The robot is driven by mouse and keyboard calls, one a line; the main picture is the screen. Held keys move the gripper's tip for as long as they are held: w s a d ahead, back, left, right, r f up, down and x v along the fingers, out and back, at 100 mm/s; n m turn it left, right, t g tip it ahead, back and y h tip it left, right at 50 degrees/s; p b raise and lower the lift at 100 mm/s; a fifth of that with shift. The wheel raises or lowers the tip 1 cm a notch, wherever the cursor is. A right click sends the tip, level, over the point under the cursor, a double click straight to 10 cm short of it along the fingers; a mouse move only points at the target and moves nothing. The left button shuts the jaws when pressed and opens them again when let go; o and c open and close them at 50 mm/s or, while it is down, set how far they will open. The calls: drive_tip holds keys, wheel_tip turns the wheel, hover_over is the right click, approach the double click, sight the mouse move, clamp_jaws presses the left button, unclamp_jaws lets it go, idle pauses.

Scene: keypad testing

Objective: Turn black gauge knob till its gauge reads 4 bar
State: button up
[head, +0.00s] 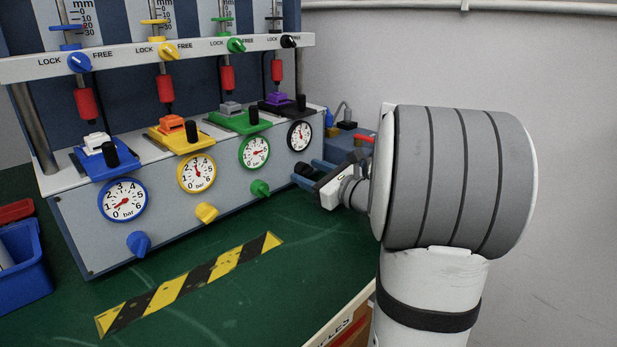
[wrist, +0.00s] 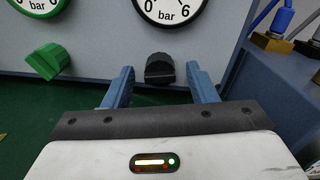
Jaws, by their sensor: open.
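The black-rimmed gauge (head: 300,136) is at the right end of the panel. Its needle seems to point roughly upward in the head view, but the reading is too small to tell exactly. In the wrist view only the lower part of this gauge (wrist: 170,8) shows, with 0, 6 and "bar", and no clear needle reading. The black knob (wrist: 160,69) sits below it on the panel. My gripper (wrist: 160,75) is open, with one blue finger on each side of the knob and gaps visible.
Green knob (wrist: 46,61), yellow knob (head: 207,212) and blue knob (head: 139,244) lie along the panel to the left, under their own gauges. Blue and brass fittings (wrist: 275,40) stand close at the right. The green bench (head: 200,290) in front is mostly clear.

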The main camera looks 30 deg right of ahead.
drive_tip(key=shift+w, duration=0.15)
drive_tip(key=shift+c, duration=0.3)
drive_tip(key=shift+a, duration=0.1)
drive_tip(key=c, duration=0.9)
